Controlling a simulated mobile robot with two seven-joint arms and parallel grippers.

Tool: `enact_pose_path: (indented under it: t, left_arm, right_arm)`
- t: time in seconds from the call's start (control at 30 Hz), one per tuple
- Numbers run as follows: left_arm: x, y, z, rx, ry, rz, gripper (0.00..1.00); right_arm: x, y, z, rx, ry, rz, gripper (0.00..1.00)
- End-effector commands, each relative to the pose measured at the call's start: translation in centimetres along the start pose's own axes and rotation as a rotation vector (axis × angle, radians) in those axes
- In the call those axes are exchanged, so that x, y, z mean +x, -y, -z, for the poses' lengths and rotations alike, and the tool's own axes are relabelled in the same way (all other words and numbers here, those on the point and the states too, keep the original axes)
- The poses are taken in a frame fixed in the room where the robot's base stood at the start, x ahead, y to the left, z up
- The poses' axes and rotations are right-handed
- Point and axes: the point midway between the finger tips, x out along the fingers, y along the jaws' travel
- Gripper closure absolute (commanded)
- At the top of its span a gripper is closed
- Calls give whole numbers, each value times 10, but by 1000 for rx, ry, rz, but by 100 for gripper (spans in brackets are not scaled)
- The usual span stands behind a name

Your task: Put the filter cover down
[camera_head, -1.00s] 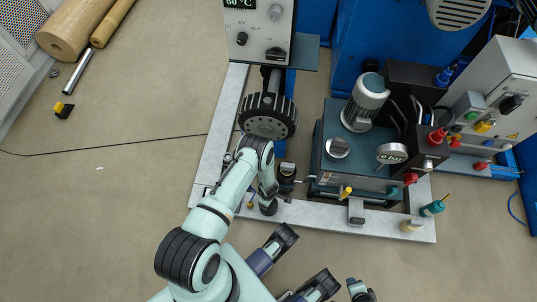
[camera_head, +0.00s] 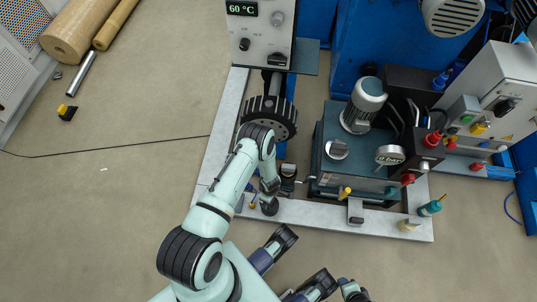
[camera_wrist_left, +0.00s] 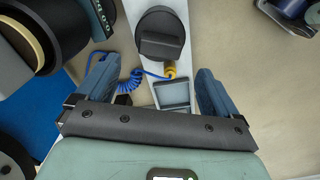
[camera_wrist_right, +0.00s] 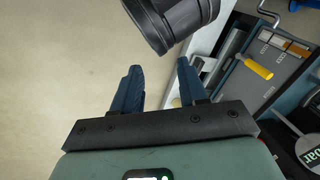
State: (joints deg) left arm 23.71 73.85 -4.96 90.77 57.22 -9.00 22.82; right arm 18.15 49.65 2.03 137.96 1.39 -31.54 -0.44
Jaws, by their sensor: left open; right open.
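The filter cover, a black round cap with a raised ridge (camera_wrist_left: 160,36), rests on the pale frame beam (camera_wrist_left: 180,12) in the left wrist view. It also shows as a dark disc in the head view (camera_head: 269,206). My left gripper (camera_wrist_left: 153,76) is open. Its fingers are spread on either side of the beam and the cover lies beyond them, with nothing held. The black filter housing (camera_wrist_left: 48,22) with a tan ring inside is at the upper left of that view. My right gripper (camera_wrist_right: 160,76) is open and empty, with floor and the unit's edge beyond.
A grey square tray (camera_wrist_left: 172,94) and a yellow connector (camera_wrist_left: 170,69) with a coiled blue cable (camera_wrist_left: 133,80) sit by the cover. A toothed black wheel (camera_head: 268,118) and the pump unit (camera_head: 350,150) stand nearby.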

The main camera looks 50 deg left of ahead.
Motion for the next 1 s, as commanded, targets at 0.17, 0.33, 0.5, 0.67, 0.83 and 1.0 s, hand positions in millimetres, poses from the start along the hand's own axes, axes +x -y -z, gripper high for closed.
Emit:
enact_pose_path:
  t: [0.17, 0.33, 0.5, 0.67, 0.83, 1.0]
  left_arm:
    - [-38, -1, -1, 1, 1, -1, 6]
    - [-54, 0, -1, 3, 1, 0, 6]
    - [-70, 15, -9, 161, 3, 10, 6]
    - [-106, 51, -35, 604, 36, -3, 6]
    - [-151, 89, -73, 1094, 114, -90, 6]
    - [-185, 117, -101, 1393, 185, -188, 6]
  right_arm:
    - [-16, 6, -19, -5, 57, 4, 57]
    - [-21, 7, -28, -7, 83, 5, 57]
    - [-22, 7, -30, -7, 90, 5, 57]
    - [-22, 7, -30, -7, 90, 5, 57]
    - [-22, 7, -30, -7, 89, 5, 57]
    - [-22, 7, -30, -7, 89, 5, 57]
